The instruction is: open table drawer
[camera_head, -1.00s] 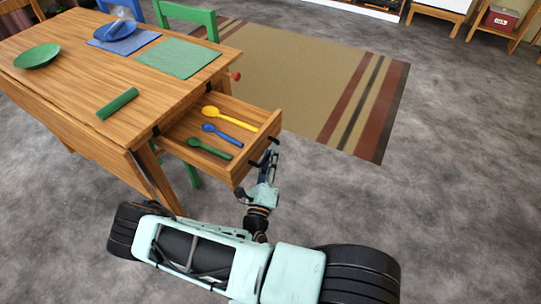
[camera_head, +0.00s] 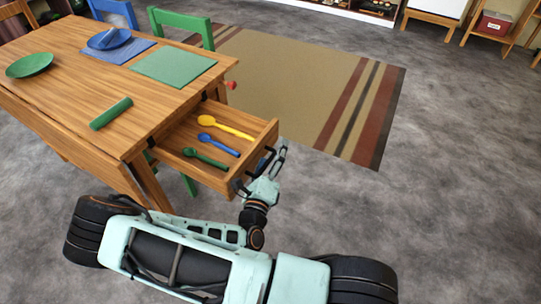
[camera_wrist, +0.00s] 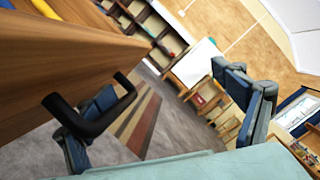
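The wooden table (camera_head: 100,72) has its drawer (camera_head: 190,166) pulled well out. Inside lie a yellow spoon (camera_head: 225,127), a blue spoon (camera_head: 218,144) and a green spoon (camera_head: 205,158). My gripper (camera_head: 267,166) is at the drawer front. In the wrist view, the black bar handle (camera_wrist: 98,120) is on the left, on the wooden drawer front (camera_wrist: 60,65). My gripper's fingers (camera_wrist: 165,95) are spread wide. The left finger is partly hidden behind the handle; the right finger is well clear of it. Whether the left finger touches the handle cannot be told.
The tabletop holds a green plate (camera_head: 30,65), a green roll (camera_head: 111,113), a green mat (camera_head: 172,68) and a blue plate (camera_head: 109,38). A green chair (camera_head: 182,22) stands behind. A striped rug (camera_head: 300,90) lies right of the table. Grey floor at right is clear.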

